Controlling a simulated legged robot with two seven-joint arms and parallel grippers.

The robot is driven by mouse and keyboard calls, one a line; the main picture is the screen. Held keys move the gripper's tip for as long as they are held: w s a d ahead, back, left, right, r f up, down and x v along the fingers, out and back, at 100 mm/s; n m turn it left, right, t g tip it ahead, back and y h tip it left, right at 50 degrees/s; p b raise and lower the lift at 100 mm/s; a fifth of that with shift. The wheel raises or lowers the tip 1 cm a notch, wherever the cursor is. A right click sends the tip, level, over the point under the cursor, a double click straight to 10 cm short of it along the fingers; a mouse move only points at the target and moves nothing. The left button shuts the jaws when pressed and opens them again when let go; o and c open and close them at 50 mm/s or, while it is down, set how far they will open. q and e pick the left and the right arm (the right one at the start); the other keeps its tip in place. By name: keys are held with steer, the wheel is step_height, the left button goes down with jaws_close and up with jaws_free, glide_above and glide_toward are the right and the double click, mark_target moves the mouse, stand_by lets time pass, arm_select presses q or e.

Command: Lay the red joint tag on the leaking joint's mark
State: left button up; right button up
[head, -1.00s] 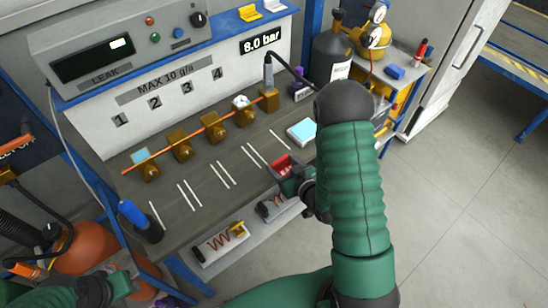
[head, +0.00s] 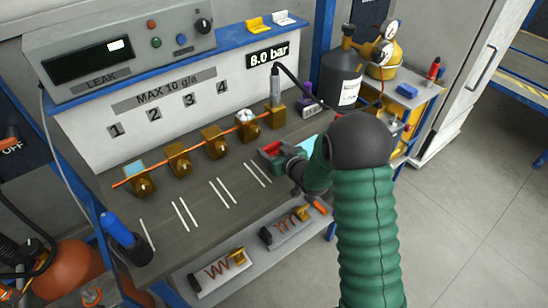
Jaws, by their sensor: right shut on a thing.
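The red joint tag (head: 271,149) is in my right gripper (head: 278,155), which is shut on it low over the grey bench top, near the right end of the row of brass joints. The gripper's fingers and wrist hide part of the tag. White line marks lie on the bench in front of the joints: one single line (head: 147,235) at the left and paired lines, the rightmost visible pair (head: 257,173) just left and nearer than the tag. My left gripper is not in view.
A blue-capped bottle (head: 122,235) stands at the bench's left.

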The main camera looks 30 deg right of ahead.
steer(key=f, duration=0.1)
steer(key=a+f, duration=0.1)
steer(key=f, duration=0.1)
steer(key=shift+s+a, duration=0.2)
steer(key=shift+w+a, duration=0.1)
steer(key=o, duration=1.3)
steer(key=shift+d+f, duration=0.2)
steer(key=shift+d, duration=0.35)
steer(key=shift+a+r, duration=0.1)
steer(key=shift+a, duration=0.2)
steer(key=shift+r, duration=0.2)
steer(key=v, duration=1.2)
steer(key=shift+f, duration=0.1)
